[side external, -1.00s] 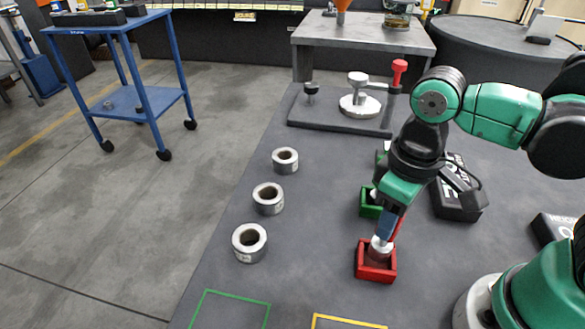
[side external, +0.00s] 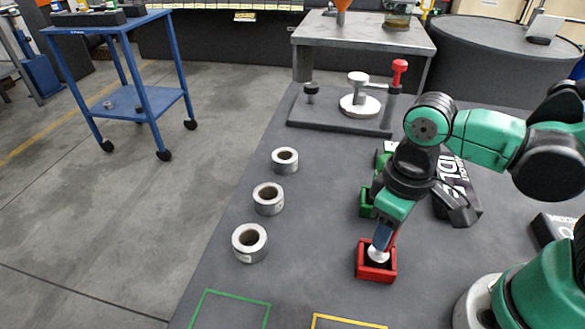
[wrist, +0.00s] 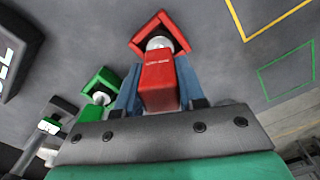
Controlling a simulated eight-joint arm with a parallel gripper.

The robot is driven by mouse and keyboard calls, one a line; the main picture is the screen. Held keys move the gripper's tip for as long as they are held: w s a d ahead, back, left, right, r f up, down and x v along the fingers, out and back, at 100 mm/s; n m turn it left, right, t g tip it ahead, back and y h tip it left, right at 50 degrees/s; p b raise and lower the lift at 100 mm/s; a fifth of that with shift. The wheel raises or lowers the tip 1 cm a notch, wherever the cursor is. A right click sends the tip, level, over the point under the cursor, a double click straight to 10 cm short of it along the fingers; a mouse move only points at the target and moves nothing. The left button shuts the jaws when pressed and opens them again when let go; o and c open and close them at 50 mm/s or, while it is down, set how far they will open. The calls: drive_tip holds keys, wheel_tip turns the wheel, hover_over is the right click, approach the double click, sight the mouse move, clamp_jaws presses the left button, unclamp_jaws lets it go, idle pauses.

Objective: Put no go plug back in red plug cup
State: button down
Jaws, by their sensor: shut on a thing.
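The no go plug has a red handle (wrist: 158,82) and a silver end (side external: 378,254). My gripper (side external: 384,237) is shut on the red handle, with its blue fingers on either side in the wrist view (wrist: 158,72). The red plug cup (side external: 377,272) is a square, open-topped box on the table. The silver end is down inside the cup's opening, and the plug leans a little. In the wrist view the red cup (wrist: 148,24) frames the silver end. How deep the plug sits, and whether it touches the bottom, is hidden.
A green cup (side external: 366,203) with a green-handled plug (wrist: 91,122) stands behind the red cup. Three metal rings, one of them nearest (side external: 249,243), lie to the left. A fixture plate (side external: 335,118) stands at the back. Green and yellow outlined areas are empty in front.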

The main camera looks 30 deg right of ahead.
drive_tip(key=shift+c, duration=2.2)
unclamp_jaws()
drive_tip(key=shift+r, duration=2.8)
